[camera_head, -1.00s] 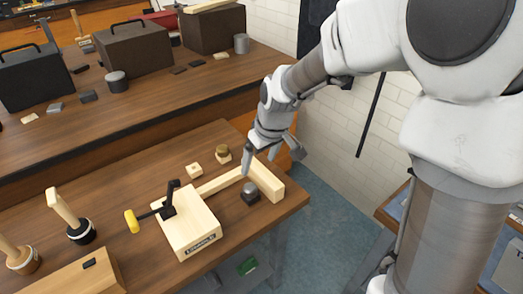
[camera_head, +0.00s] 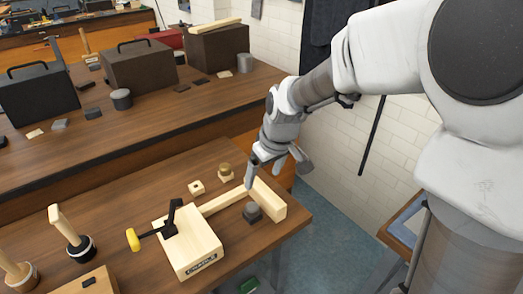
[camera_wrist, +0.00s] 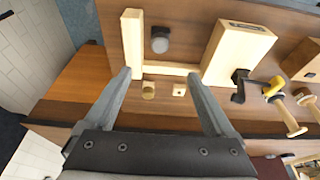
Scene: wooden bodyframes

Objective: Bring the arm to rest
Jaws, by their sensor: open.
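My gripper (camera_head: 277,170) is in the head view above the far right part of the near workbench (camera_head: 130,187). In the wrist view my gripper (camera_wrist: 160,90) has its two fingers wide apart, with nothing held between them. Beyond the fingertips lies a wooden frame: a large block (camera_head: 188,242) with a black clamp and yellow handle, a thin rail (camera_head: 222,200), and an end block (camera_head: 265,200). The frame also shows in the wrist view, with its end block (camera_wrist: 132,40) upper left. Whether a finger touches the end block is unclear.
A dark grey knob (camera_head: 252,212), a brass-topped piece (camera_head: 226,172) and a small wooden block (camera_head: 196,187) stand by the rail. Mallets (camera_head: 70,235) stand at left. Dark toolboxes (camera_head: 138,66) sit on the rear bench. A white brick wall (camera_head: 390,140) is at right.

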